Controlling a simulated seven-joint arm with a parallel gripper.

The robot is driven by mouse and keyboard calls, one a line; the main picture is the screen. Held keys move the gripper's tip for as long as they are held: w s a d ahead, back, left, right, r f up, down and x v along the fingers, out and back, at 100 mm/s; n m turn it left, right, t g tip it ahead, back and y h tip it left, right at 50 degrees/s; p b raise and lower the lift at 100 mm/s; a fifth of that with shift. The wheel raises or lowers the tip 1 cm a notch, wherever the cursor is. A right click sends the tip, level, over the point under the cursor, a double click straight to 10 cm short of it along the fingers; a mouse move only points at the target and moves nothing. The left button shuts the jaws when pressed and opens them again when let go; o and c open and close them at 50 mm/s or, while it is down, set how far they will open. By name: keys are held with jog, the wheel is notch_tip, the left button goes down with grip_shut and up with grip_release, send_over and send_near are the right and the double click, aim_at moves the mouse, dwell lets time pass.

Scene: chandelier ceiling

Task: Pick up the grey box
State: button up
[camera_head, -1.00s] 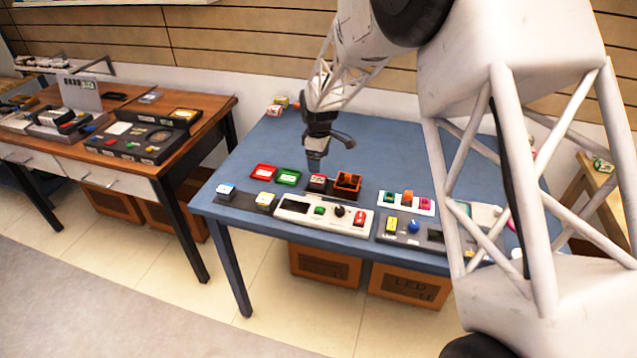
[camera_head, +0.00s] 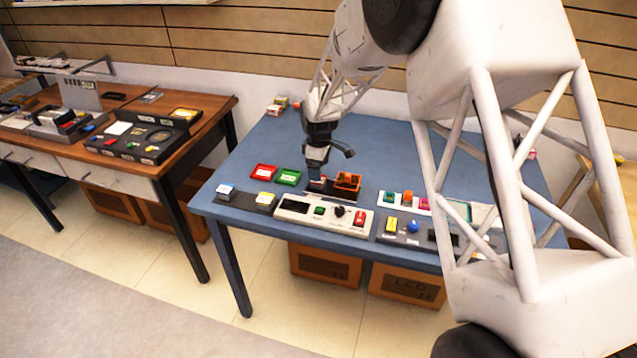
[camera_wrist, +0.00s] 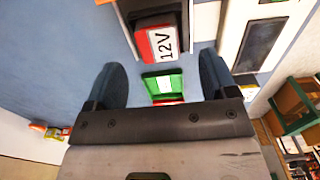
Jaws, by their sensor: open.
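My gripper (camera_head: 316,172) is open and empty, pointing down over the middle of the blue table. In the wrist view its two fingers (camera_wrist: 161,66) stand apart. A dark grey-black box (camera_wrist: 158,20) with a red and white face marked 12V lies just ahead of the gap between them. In the head view this box (camera_head: 317,186) is mostly hidden behind the fingertips, left of an orange open holder (camera_head: 347,182). No other plain grey box stands out, and I cannot tell for certain that this is the grey one.
A white panel (camera_head: 296,212) with buttons and a grey panel (camera_head: 398,238) line the front edge. A white strip (camera_head: 407,208) holds coloured blocks. The table behind is mostly clear.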

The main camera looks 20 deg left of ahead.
jog(key=shift+w+f, duration=0.1)
jog(key=shift+f, duration=2.2)
jog(key=c, duration=1)
jog(key=shift+r, duration=0.1)
jog(key=shift+r, duration=4.95)
jog(key=a, duration=0.3)
jog(key=a+f, duration=0.1)
jog(key=a, duration=0.3)
jog(key=w+a+f, duration=0.1)
jog(key=a, duration=0.3)
jog(key=shift+f, duration=0.2)
